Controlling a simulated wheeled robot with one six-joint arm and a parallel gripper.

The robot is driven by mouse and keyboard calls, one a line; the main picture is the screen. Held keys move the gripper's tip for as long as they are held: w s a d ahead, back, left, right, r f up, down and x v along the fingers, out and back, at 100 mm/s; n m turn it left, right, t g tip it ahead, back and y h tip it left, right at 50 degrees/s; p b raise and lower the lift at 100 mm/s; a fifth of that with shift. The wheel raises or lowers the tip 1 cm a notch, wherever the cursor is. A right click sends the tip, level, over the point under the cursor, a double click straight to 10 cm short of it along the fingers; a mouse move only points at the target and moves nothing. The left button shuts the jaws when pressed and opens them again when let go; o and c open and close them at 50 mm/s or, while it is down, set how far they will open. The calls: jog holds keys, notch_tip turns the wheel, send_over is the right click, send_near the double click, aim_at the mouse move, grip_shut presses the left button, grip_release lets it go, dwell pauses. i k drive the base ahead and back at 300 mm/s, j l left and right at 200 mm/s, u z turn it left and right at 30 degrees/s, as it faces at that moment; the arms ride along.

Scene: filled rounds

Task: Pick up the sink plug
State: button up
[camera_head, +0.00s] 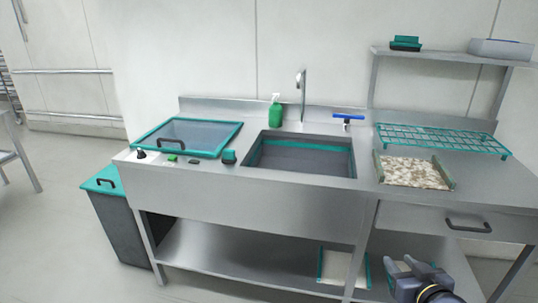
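Several small items lie along the front left edge of the steel counter. One is a small black knob-like piece (141,154), which may be the sink plug, but it is too small to be sure. Beside it are a small green item (172,158), a flat dark item (194,161) and a teal block (229,157). The sink basin (300,158) is open, with a teal band inside; its drain is not visible. My gripper (420,270) is at the bottom right, low in front of the bench, far from these items.
A teal-framed glass lid (188,136) lies left of the sink. A green bottle (275,109) and tap (300,92) stand behind it. A speckled tray (414,172) and teal rack (442,140) are right. A teal-lidded bin (120,220) stands at the left.

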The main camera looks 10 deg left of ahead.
aim_at(229, 156)
jog(key=i+j+z, duration=0.1)
jog(key=j, duration=0.4)
jog(key=i+j, duration=0.25)
jog(key=j, duration=0.3)
jog(key=i+j+z, duration=0.15)
jog(key=j, duration=0.4)
jog(key=i+j+z, duration=0.1)
jog(key=j, duration=0.45)
jog(key=i+j, duration=0.15)
jog(key=j, duration=0.4)
jog(key=i+j+z, duration=0.15)
jog(key=j, duration=0.4)
jog(key=j+z, duration=0.1)
jog(key=j, duration=0.45)
